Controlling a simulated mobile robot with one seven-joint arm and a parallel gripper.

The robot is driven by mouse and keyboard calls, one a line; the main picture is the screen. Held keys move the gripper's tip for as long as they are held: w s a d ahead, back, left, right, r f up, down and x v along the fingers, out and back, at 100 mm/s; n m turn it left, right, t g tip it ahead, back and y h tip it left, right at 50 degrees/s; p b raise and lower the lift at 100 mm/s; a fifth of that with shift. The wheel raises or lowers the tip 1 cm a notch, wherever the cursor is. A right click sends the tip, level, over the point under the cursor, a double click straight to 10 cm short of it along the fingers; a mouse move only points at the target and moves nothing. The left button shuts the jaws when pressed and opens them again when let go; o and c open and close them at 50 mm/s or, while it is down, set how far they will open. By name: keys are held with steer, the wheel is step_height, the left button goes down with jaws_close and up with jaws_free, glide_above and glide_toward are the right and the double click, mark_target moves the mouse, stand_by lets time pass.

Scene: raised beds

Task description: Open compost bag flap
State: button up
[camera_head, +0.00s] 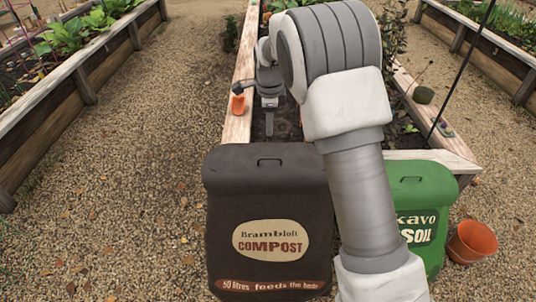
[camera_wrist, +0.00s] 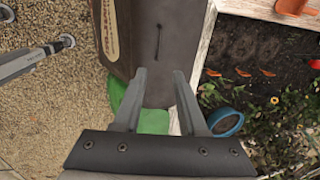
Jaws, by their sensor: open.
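The dark brown compost bag (camera_head: 268,215) stands upright in front of the raised bed in the head view. Its top flap (camera_head: 235,165) lies closed, with a thin dark handle (camera_head: 270,161) in its middle. In the wrist view, the bag's top (camera_wrist: 185,30) and the handle (camera_wrist: 160,40) show just beyond my fingertips. My gripper (camera_wrist: 161,72) is open and empty, its fingers pointing toward the flap, and seems apart from the handle.
A green soil bag (camera_head: 424,205) stands right of the compost bag, partly behind my arm. An orange pot (camera_head: 472,242) lies further right. A small orange item (camera_head: 238,104) sits on the bed's wooden rim (camera_head: 237,125). Gravel left of the bag is clear.

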steer(key=b, duration=0.5)
glide_above(269, 167)
step_height(269, 167, down, 16)
steer(key=shift+r, duration=0.2)
steer(key=shift+s, duration=0.1)
jaws_close()
stand_by(0.8)
